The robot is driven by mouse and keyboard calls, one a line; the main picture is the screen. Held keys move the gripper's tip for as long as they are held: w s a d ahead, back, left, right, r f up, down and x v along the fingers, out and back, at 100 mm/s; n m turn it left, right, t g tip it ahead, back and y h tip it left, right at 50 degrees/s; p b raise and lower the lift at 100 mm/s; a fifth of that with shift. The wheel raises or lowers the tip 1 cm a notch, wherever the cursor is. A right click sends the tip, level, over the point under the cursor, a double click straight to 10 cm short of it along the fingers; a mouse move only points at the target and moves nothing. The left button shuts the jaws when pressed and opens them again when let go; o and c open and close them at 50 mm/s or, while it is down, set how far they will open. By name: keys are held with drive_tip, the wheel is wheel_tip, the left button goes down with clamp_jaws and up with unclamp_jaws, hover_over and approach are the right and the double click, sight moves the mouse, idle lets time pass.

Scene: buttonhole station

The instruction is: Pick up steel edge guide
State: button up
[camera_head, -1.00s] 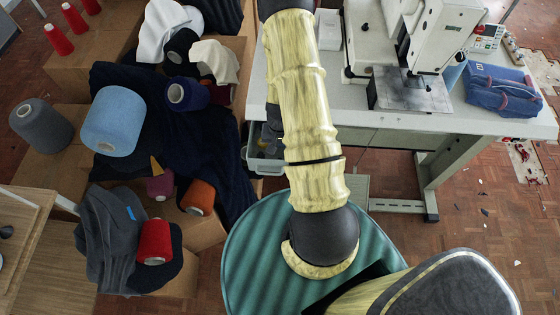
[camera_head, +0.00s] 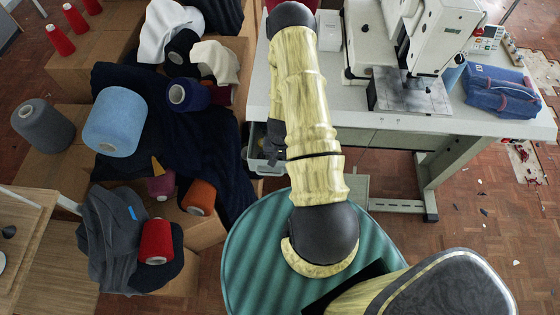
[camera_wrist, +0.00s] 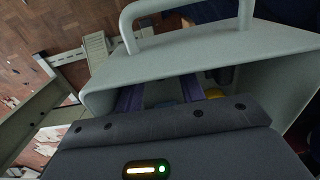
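I cannot make out the steel edge guide in either view. In the wrist view, my gripper (camera_wrist: 160,92) reaches into a pale grey open bin (camera_wrist: 200,52). Its two purplish fingers stand apart, with pale bin surface between them. My dark gripper body hides much of the bin's near part. A small yellow thing (camera_wrist: 214,94) and a dark thing (camera_wrist: 224,75) lie in the bin to the right of the fingers. In the head view, the bin (camera_head: 266,167) shows under the table's left end, partly covered by my arm.
The white sewing table (camera_head: 390,118) carries a machine (camera_head: 440,35) and a blue bag (camera_head: 500,92). Its edge is close above the bin. Cartons with yarn cones (camera_head: 113,122) and dark cloth fill the left. A grey handle (camera_wrist: 190,8) rises from the bin's far rim.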

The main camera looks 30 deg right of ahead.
drive_tip(key=shift+c, duration=0.2)
idle(0.3)
clamp_jaws()
drive_tip(key=shift+r, duration=0.1)
wheel_tip(320, 180, up, 10)
drive_tip(key=shift+b, duration=0.35)
idle(0.4)
idle(0.4)
